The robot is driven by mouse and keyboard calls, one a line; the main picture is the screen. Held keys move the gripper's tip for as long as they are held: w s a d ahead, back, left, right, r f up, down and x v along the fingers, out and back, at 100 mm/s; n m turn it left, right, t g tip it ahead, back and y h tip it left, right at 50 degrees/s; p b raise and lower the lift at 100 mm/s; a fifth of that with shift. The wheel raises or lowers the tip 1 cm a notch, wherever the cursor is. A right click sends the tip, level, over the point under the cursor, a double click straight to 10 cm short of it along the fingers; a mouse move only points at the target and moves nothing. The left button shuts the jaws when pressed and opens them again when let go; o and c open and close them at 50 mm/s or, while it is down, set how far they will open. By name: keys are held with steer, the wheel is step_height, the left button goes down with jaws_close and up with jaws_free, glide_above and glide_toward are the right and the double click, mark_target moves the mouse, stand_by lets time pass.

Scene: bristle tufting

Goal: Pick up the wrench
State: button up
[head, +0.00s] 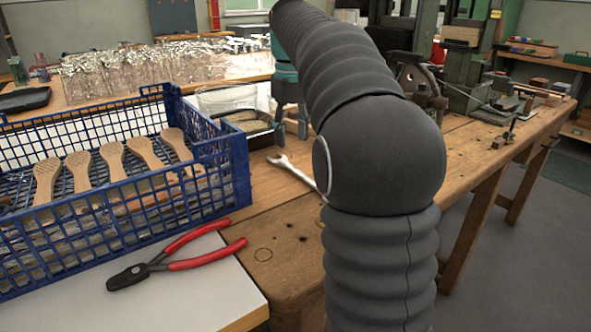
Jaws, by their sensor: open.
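The wrench (291,169) is silver and lies on the wooden bench. Its open-jaw end points to the upper left, and its other end is hidden behind my dark arm. My gripper (291,131) is teal and grey, and it points down above the bench, behind the wrench in the picture. Its fingers are apart, and I see nothing held between them. My arm covers part of the bench to the right of the wrench.
A blue plastic crate (240,165) with several wooden brushes stands on the left. Red-handled pliers (177,258) lie in front of it. A clear tray (222,101) stands left of my gripper. Machinery (470,60) fills the back right. Bare bench (280,235) shows at the front.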

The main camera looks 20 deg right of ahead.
mark_target(292, 166)
steer(key=shift+f+b, duration=0.55)
steer(key=shift+f, duration=2.95)
jaws_close()
